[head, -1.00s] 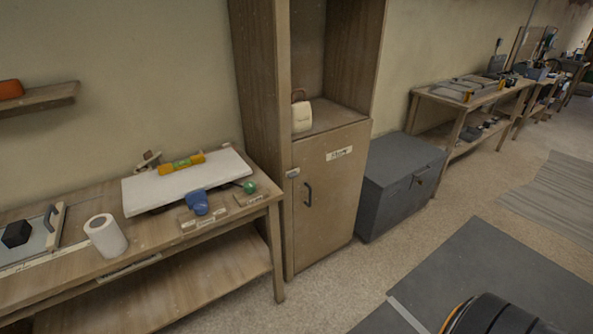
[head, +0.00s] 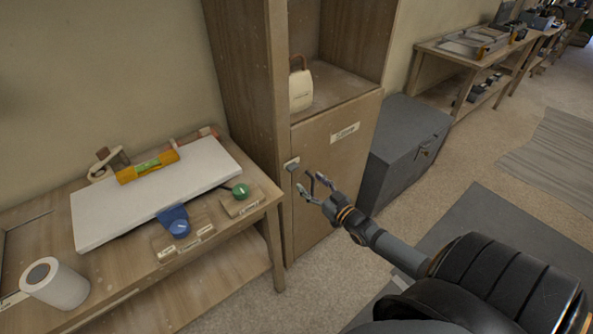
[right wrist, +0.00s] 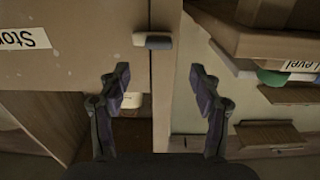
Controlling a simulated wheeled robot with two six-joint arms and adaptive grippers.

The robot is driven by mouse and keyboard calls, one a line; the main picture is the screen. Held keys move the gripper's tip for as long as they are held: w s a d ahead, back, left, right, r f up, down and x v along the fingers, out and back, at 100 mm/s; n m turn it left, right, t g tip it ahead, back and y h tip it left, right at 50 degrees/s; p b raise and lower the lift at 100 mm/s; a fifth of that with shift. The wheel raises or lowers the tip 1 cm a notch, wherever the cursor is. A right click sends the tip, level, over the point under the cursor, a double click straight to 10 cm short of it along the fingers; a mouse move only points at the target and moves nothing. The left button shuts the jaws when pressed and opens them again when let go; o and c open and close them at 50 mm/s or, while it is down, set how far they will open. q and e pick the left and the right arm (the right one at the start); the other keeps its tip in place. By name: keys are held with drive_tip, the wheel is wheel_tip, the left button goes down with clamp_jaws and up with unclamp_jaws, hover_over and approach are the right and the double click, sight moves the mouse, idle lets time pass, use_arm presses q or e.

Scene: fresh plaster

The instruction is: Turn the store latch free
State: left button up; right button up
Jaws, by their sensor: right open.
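The store latch (head: 291,164) is a small grey bar at the upper left edge of the cabinet door (head: 342,160), under the open shelf. In the right wrist view the latch (right wrist: 152,41) lies crosswise over the gap between the door and the frame post. My right gripper (head: 313,183) is open and empty in front of the door, just right of and below the latch in the head view. In the right wrist view the fingers (right wrist: 160,86) are spread, with the latch beyond their tips, apart from them. The door handle is hard to tell apart behind the gripper. My left gripper is out of view.
A cream container (head: 300,90) stands on the cabinet shelf. A workbench (head: 120,285) at left holds a white board (head: 150,195), a level, a blue object and a paper roll (head: 55,284). A grey chest (head: 405,150) stands right of the cabinet. Floor shows in front.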

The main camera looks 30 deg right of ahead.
sight(295, 169)
drive_tip(key=w+b, duration=0.1)
drive_tip(key=w, duration=0.2)
drive_tip(key=w+b, duration=0.3)
drive_tip(key=w, duration=0.2)
drive_tip(key=shift+w+a+f+b, duration=0.25)
drive_tip(key=shift+w+b, duration=0.05)
drive_tip(key=shift+b, duration=0.1)
drive_tip(key=c, duration=1.1)
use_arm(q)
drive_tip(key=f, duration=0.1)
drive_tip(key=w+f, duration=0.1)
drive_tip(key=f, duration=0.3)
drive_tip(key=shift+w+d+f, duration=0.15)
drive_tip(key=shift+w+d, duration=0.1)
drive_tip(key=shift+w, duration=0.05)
use_arm(e)
drive_tip(key=shift+c, duration=0.2)
